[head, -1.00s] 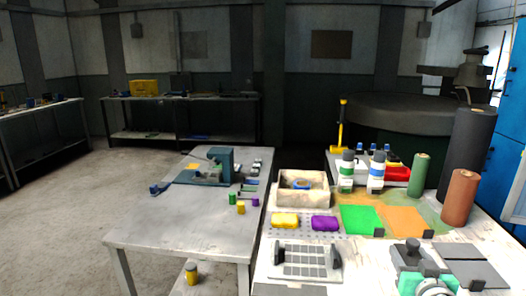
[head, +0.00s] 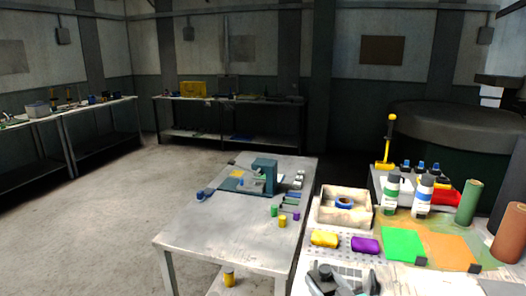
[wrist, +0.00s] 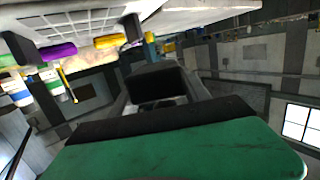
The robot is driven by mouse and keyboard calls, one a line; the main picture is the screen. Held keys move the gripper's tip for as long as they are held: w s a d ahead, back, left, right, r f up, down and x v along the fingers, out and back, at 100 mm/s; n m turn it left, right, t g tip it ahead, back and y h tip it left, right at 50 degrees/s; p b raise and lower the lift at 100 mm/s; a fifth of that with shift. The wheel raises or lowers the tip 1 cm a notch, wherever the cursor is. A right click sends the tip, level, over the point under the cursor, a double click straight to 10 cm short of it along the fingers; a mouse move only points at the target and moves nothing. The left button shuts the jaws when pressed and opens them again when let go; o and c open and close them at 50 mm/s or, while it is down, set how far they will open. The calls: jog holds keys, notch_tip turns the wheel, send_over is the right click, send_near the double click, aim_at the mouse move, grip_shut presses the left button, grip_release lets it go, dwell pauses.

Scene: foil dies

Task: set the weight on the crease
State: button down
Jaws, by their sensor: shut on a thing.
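My gripper (head: 338,282) is at the bottom edge of the head view, in front of the grid plate and overlapping it. In the wrist view its fingers (wrist: 160,92) close around a dark block, which I take for the weight (wrist: 155,84). The weight is mostly hidden, and its underside does not show. A dark grey sheet (head: 495,288) is cut off at the bottom right of the head view; its crease is not visible there. My gripper is well to the left of that sheet.
The grid plate (head: 350,270) has dark end posts. A box (head: 343,218), bottles (head: 391,195) and rolls (head: 468,203) stand farther back.

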jog(key=shift+a+r, duration=0.3)
jog(key=shift+d+f, duration=0.1)
jog(key=s+d+r+m+h+b, duration=0.1)
jog(key=s+d+m+h+b, duration=0.25)
jog(key=d, duration=0.95)
jog(key=s+d+m+h+b, duration=0.3)
jog(key=d+h, duration=0.2)
jog(key=d, duration=0.8)
jog(key=s+d+r+m+h+b, duration=0.2)
jog(key=s+d+r+h, duration=0.15)
jog(key=s+d, duration=0.4)
jog(key=shift+w+a+f+n+y, duration=0.2)
jog(key=shift+w+a+n+y, duration=0.1)
jog(key=shift+a+y, duration=0.3)
jog(key=shift+w+a+f+n+y, duration=0.15)
jog(key=shift+a+f+n+y, duration=0.2)
jog(key=shift+a, duration=0.5)
jog(key=shift+w+a+f+n+y, duration=0.1)
jog(key=shift+w+a+n+y, duration=0.2)
jog(key=shift+a+y, duration=0.35)
